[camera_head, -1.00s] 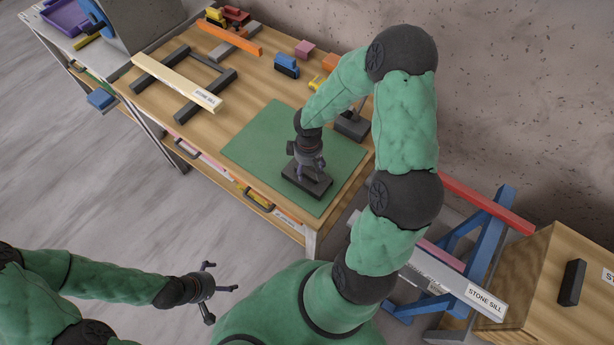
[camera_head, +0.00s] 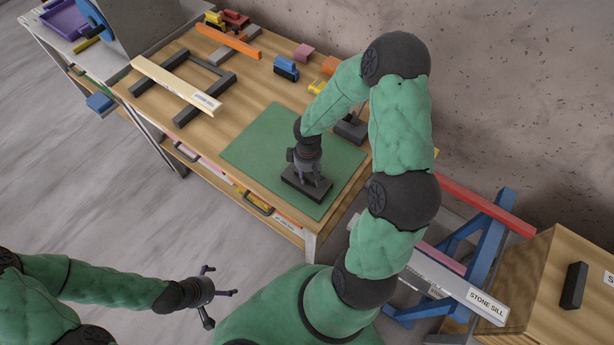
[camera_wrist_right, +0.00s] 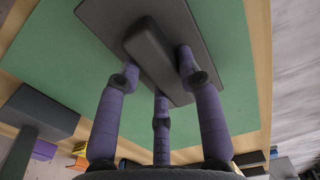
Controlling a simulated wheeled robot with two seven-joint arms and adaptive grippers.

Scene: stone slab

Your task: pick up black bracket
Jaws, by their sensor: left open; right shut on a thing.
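The black bracket (camera_head: 306,186) has a flat dark base with a raised bar on top, and lies on the green mat (camera_head: 263,143) on the workbench. My right gripper (camera_head: 314,180) points down over it. In the right wrist view the purple fingers (camera_wrist_right: 157,75) are closed around the raised bar of the bracket (camera_wrist_right: 150,45), and the base plate shows beneath them. The base appears to rest on the mat; I cannot tell any gap. My left gripper (camera_head: 222,293) is open and empty, off the bench over the floor.
A dark block (camera_head: 350,128) stands behind the mat beside my right arm. A cream bar labelled as a stone sill (camera_head: 176,82) lies on dark bars to the left. Blue (camera_head: 286,68) and orange (camera_head: 229,40) pieces sit at the back. The mat's left part is clear.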

